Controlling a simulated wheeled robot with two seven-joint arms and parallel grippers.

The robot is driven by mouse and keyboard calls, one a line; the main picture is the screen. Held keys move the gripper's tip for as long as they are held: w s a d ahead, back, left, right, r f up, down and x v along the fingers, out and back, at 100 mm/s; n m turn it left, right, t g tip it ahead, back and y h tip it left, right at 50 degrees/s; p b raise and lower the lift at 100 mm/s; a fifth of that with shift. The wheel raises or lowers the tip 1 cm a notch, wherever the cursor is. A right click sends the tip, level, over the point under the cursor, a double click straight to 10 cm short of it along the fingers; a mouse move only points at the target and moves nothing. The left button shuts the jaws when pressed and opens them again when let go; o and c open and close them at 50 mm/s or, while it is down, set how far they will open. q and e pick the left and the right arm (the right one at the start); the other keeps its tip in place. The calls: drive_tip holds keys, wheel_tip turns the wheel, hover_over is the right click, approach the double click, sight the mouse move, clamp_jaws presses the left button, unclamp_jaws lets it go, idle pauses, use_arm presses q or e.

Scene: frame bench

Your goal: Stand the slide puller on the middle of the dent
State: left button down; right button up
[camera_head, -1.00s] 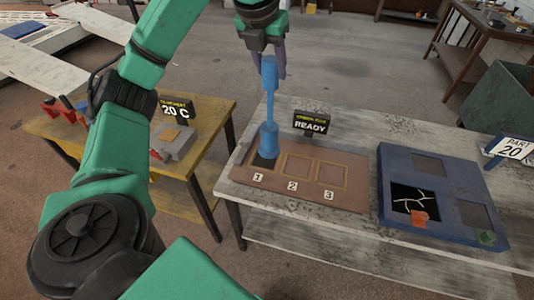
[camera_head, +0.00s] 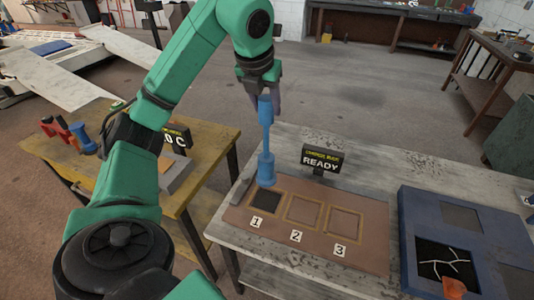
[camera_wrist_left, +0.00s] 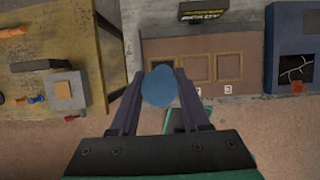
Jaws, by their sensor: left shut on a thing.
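My left gripper (camera_head: 265,97) is shut on the upper end of the blue slide puller (camera_head: 266,140), which hangs upright. Its wide lower end is over or just behind the dark square marked 1 on the brown board (camera_head: 365,235); I cannot tell the height exactly. In the left wrist view the puller (camera_wrist_left: 160,86) shows end-on between the two fingers. The blue panel (camera_head: 409,235) lies on the right of the bench, with several square areas. One square is black with white crack lines (camera_head: 437,262). I cannot make out which square has the dent. My right gripper is not in view.
A sign reading READY (camera_head: 321,162) stands behind the board. The yellow table (camera_head: 205,145) on the left holds a grey block (camera_head: 178,177), red tools and another blue piece (camera_head: 82,138). An orange piece (camera_head: 456,288) lies by the cracked square.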

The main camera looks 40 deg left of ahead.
sight(267, 142)
use_arm(q)
drive_tip(key=f, duration=0.7)
drive_tip(key=shift+w+a+f, duration=0.2)
drive_tip(key=shift+w+f, duration=0.05)
drive_tip(key=shift+w, duration=0.15)
drive_tip(key=f, duration=0.3)
drive_tip(key=shift+s+d+f, duration=0.1)
drive_tip(key=shift+s+f, duration=0.1)
drive_tip(key=shift+s, duration=0.05)
drive_tip(key=shift+f, duration=0.3)
drive_tip(key=shift+w, duration=0.2)
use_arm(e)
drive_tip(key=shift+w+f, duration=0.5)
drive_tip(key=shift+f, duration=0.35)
use_arm(q)
drive_tip(key=shift+f+b, duration=0.1)
drive_tip(key=shift+b, duration=0.2)
drive_tip(key=shift+c, duration=1.8)
unclamp_jaws()
drive_tip(key=shift+s, duration=0.15)
drive_tip(key=shift+d, duration=0.1)
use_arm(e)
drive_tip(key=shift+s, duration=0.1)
